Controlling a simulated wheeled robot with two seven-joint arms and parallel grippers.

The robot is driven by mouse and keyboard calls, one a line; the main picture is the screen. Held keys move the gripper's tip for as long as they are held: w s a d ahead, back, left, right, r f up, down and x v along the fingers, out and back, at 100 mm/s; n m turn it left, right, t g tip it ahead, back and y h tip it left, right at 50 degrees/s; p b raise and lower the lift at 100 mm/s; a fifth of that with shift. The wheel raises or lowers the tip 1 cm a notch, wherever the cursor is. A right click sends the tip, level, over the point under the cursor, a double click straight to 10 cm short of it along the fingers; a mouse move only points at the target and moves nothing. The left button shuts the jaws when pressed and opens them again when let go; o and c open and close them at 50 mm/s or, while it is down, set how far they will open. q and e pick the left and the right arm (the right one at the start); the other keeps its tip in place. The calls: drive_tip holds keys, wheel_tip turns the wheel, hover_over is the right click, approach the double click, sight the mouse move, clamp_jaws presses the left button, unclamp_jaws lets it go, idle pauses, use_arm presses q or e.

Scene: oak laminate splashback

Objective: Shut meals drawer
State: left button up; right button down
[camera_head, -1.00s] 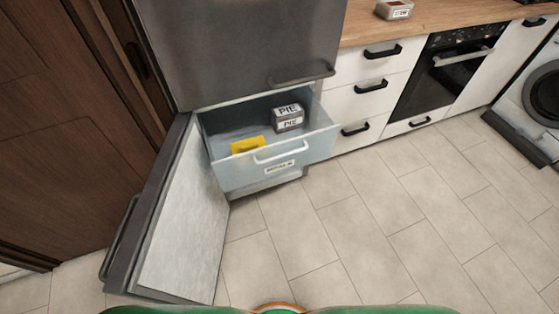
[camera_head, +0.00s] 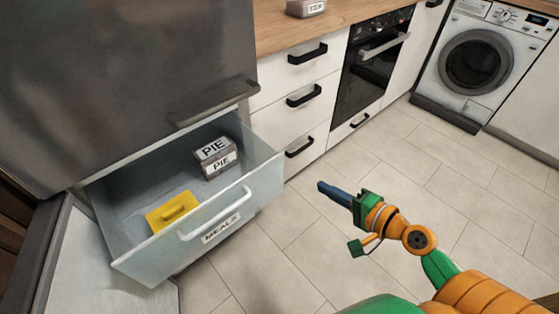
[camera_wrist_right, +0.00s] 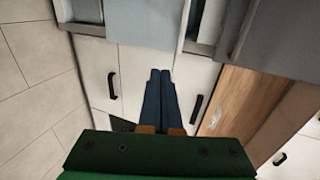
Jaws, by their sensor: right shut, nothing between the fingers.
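The meals drawer (camera_head: 265,186) is pulled out of the lower part of the grey fridge-freezer. Its translucent front has a white handle (camera_head: 215,215) and a label reading MEALS. Inside lie a grey PIE box (camera_head: 214,157) at the back right and a yellow item (camera_head: 172,211) near the front. My right gripper (camera_head: 322,187) is to the right of the drawer front, apart from it, above the floor. Its blue fingers are together and empty; they also show in the right wrist view (camera_wrist_right: 160,78). My left gripper is in neither current view.
The open freezer door (camera_head: 95,265) stands left of the drawer. White cabinet drawers with black handles (camera_head: 304,95) and an oven (camera_head: 370,65) are at the right, below a wooden counter. The tiled floor (camera_head: 440,190) in front is clear.

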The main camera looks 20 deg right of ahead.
sight(280, 161)
drive_tip(key=x, duration=0.4)
drive_tip(key=r+x, duration=0.1)
drive_tip(key=x, duration=0.3)
drive_tip(key=a+r+x, duration=0.1)
drive_tip(key=x, duration=0.3)
drive_tip(key=shift+w+p, duration=0.25)
drive_tip(key=shift+p, duration=0.1)
use_arm(q)
drive_tip(key=shift+s+r, duration=0.3)
drive_tip(key=shift+s, duration=0.3)
use_arm(e)
drive_tip(key=shift+w+a+f, duration=0.1)
drive_tip(key=shift+w, duration=0.25)
